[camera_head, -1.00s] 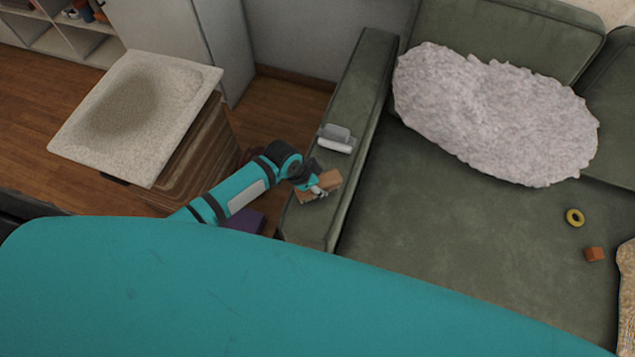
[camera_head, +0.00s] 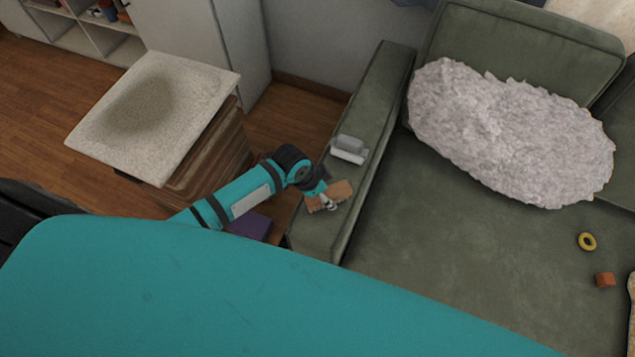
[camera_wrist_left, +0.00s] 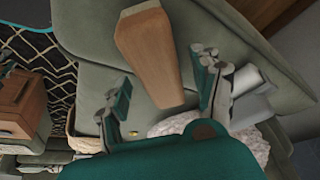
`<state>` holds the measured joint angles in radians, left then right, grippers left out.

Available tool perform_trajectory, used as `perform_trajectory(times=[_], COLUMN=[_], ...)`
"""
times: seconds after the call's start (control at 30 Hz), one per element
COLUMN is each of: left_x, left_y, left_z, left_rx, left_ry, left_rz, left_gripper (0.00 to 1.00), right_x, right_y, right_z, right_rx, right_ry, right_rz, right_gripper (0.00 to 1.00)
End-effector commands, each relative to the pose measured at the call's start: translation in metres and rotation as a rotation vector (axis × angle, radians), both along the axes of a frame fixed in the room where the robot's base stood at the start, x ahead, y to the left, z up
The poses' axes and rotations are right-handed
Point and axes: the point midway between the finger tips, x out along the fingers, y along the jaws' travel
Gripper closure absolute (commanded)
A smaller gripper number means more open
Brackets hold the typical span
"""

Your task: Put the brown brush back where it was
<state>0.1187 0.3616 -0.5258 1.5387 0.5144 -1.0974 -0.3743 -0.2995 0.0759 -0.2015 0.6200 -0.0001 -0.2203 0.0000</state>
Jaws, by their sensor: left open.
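The brown brush (camera_head: 341,191) shows as a wooden block at the sofa's left armrest (camera_head: 325,232), towards its front end. My left gripper (camera_head: 326,202) is at the brush, at the end of the teal arm coming in from the left. In the left wrist view the brush (camera_wrist_left: 150,50) extends between and beyond the two spread fingers of the left gripper (camera_wrist_left: 162,92). Gaps show between the brush and both fingers. Whether the brush fully rests on the armrest is hard to tell. My right gripper is not in view.
A grey-white roller (camera_head: 349,150) lies on the armrest just behind the brush. A white fluffy cushion (camera_head: 510,130), a yellow ring (camera_head: 587,242) and a small orange-brown block (camera_head: 605,280) are on the seat (camera_head: 450,230). A side table (camera_head: 205,90) stands left.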

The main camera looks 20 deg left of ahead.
Motion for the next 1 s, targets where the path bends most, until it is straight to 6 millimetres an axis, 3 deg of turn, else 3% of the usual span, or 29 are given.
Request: perform_trajectory(times=[0.2,0.43,0.63,1.0], left_x=[-0.013,-0.023,-0.027,-0.031], left_y=[0.014,0.024,0.028,0.025], left_z=[0.046,0.082,0.093,0.089], left_rx=[0.002,0.0,0.0,-0.006], left_ry=[-0.004,-0.001,0.0,0.005], left_rz=[-0.002,0.0,0.0,0.016], left_gripper=[0.34,0.34,0.34,0.34], right_x=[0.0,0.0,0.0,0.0], right_y=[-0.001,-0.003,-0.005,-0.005], right_z=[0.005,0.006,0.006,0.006], right_rx=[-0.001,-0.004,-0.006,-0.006], right_ry=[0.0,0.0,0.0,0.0], right_rz=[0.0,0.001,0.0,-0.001], right_gripper=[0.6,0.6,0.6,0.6])
